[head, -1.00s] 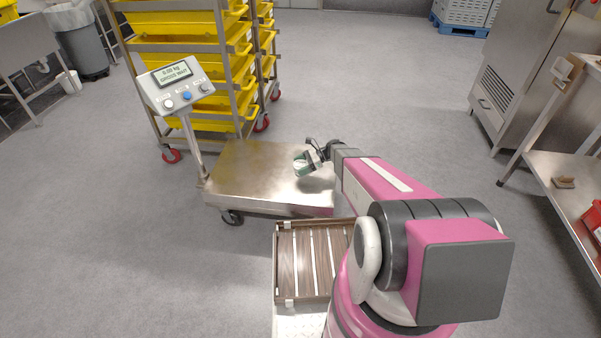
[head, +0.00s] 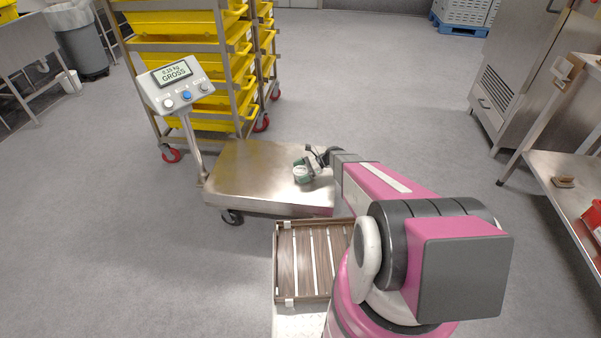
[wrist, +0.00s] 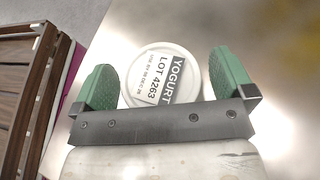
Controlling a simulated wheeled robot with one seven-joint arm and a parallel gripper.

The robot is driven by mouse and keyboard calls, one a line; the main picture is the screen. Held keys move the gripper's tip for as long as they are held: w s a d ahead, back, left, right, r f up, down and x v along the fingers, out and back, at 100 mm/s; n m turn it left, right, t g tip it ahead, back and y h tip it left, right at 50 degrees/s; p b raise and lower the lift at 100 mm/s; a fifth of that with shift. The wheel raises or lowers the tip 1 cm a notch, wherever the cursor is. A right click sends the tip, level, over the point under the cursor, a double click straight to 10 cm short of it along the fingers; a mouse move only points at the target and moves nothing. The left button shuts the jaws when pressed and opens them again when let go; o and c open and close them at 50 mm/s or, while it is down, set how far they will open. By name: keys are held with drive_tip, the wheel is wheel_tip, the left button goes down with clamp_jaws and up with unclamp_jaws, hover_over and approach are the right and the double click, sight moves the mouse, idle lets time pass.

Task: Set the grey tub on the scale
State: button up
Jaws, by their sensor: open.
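The grey tub (wrist: 160,68) has a pale round lid with a label reading "YOGURT LOT 4263". In the head view the tub (head: 301,174) is small and partly hidden by my gripper, at the right part of the steel scale platform (head: 248,175). My gripper (wrist: 163,72) is open, with one green finger on each side of the tub. Narrow gaps show between the fingers and the tub. The scale display (head: 174,73) shows a small weight, about 0.15 kg, and the word "GROSS".
A slatted brown wooden tray (head: 312,262) lies in front of the scale, beside my arm. A rack of yellow trays (head: 180,72) stands behind the scale. A steel table (head: 566,178) is at the right. The platform's left part is clear.

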drive_tip(key=shift+r, duration=0.2)
drive_tip(key=v, duration=1.1)
drive_tip(key=shift+w, duration=0.1)
drive_tip(key=s+d+r+n+t+h, duration=0.2)
drive_tip(key=s+r+n+h, duration=1.1)
drive_tip(key=s, duration=0.8)
wheel_tip(320, 180, up, 5)
drive_tip(key=d+n, duration=0.1)
drive_tip(key=n, duration=0.1)
drive_tip(key=shift+d+n+t, duration=0.3)
drive_tip(key=shift+n+t, duration=0.1)
